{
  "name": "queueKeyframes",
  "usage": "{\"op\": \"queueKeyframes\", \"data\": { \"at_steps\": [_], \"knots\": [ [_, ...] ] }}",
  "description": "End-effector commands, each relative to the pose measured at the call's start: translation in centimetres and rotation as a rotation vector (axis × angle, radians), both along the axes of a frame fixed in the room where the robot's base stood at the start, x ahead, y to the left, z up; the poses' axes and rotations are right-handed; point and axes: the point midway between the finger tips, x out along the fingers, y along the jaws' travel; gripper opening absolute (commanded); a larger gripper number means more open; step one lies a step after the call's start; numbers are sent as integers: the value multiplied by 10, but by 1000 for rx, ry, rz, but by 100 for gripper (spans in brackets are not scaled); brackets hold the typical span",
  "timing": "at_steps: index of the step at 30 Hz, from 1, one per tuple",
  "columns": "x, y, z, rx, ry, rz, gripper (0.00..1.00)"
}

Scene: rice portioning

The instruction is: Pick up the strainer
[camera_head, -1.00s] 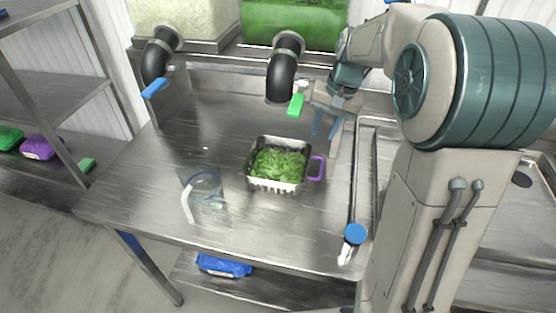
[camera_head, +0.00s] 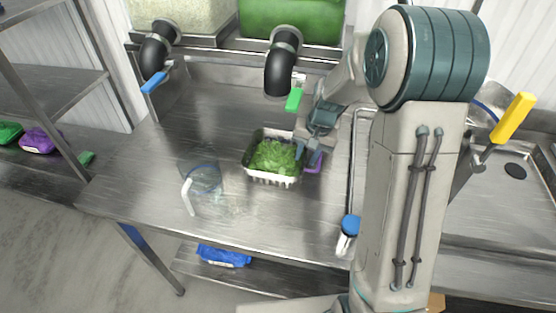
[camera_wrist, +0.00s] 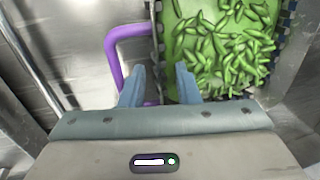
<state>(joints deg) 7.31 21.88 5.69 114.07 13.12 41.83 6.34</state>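The strainer (camera_head: 275,180) is a square metal basket with a purple handle (camera_head: 314,161) on its right side. It stands on the steel table and holds green pods (camera_head: 273,157). In the wrist view the purple handle (camera_wrist: 113,55) is at upper left and the pods (camera_wrist: 222,45) are at upper right. My gripper (camera_head: 306,154) is at the strainer's right side, by the handle. In the wrist view my gripper (camera_wrist: 158,84) is open, with its two blue fingers apart. The strainer's edge lies between or below them; I cannot tell whether they touch it.
A clear pitcher (camera_head: 203,187) stands left of the strainer on the table (camera_head: 140,175). Two black spouts hang above, one with a green lever (camera_head: 294,99), one with a blue lever (camera_head: 153,82). A blue-capped object (camera_head: 349,228) lies at the table's right front. The table's front is clear.

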Motion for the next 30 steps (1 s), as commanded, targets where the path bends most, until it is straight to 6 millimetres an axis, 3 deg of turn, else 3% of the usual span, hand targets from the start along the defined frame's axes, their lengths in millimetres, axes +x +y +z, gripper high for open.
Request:
{"op": "queueKeyframes", "data": {
  "at_steps": [5, 8, 9, 30],
  "knots": [
    [0, 0, 0, 0, -1, 1, 29],
    [0, 0, 0, 0, -1, 1, 4],
    [0, 0, 0, 0, -1, 1, 0],
    [1, 0, 1, 0, -2, 1, 0]
  ]
}}
